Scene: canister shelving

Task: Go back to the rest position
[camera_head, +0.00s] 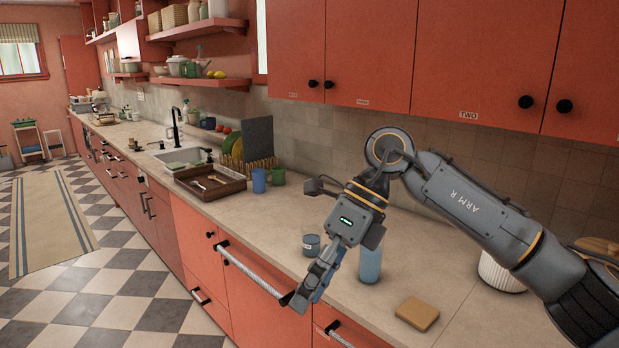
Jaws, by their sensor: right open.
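My right gripper (308,291) hangs open and empty at the front edge of the counter (450,280), pointing down and to the left. Its arm, marked ARM R, comes in from the right and bends at the elbow in front of the backsplash. The gripper overlaps a red drawer front with a long bar handle (250,272) in the picture; I cannot tell whether they touch. My left gripper is not in view.
A blue canister (370,265) and a small jar (311,245) stand close to the gripper. A tan block (417,313) and a white ribbed pot (499,273) are right. Red wall cabinets (480,50) hang above. A wooden tray (209,183) is left.

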